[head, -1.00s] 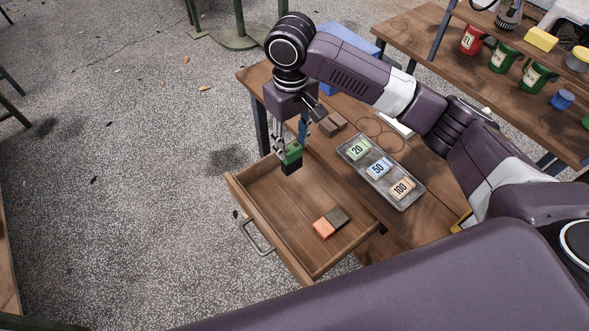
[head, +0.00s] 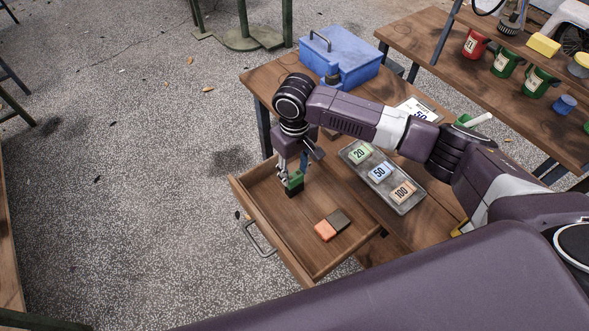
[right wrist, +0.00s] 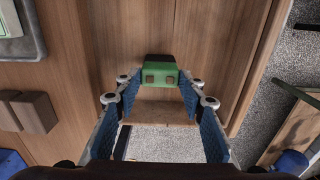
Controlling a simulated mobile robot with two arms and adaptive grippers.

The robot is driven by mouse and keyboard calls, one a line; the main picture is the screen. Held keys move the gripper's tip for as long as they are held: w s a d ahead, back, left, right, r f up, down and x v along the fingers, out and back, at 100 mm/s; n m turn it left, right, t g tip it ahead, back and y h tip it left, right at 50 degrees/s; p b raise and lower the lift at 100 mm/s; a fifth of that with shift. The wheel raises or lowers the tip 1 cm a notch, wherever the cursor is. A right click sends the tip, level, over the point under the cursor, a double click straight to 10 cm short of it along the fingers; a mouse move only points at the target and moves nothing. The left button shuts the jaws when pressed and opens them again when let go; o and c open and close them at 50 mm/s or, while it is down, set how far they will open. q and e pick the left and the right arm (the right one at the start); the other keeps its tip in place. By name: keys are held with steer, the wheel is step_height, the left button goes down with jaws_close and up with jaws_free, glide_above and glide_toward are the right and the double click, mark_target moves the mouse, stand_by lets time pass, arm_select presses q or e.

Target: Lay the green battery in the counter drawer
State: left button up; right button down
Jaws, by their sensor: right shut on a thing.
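The green battery (head: 294,187), green on top with a dark lower part, is in the grip of my right gripper (head: 291,176). In the right wrist view the battery (right wrist: 160,73) sits between the blue-padded fingers at their tips. The wooden counter drawer (head: 280,218) is pulled open, and the battery hangs over or inside its back left part. I cannot tell whether it touches the drawer floor. An orange and dark battery (head: 332,225) lies in the drawer towards the right. My left gripper is not in view.
On the counter (head: 436,215) beside the drawer lies a grey tray (head: 410,203) with cards marked 20, 50 and 100. A blue toolbox (head: 343,58) stands at the counter's far end. The drawer floor around the orange battery is mostly clear.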

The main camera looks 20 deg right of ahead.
steer(key=c, duration=1.3)
jaws_free()
steer(key=shift+f, duration=0.1)
steer(key=shift+o, duration=0.2)
step_height(320, 180, up, 12)
steer(key=b, duration=0.1)
steer(key=shift+r+b, duration=0.2)
steer(key=shift+b, duration=0.1)
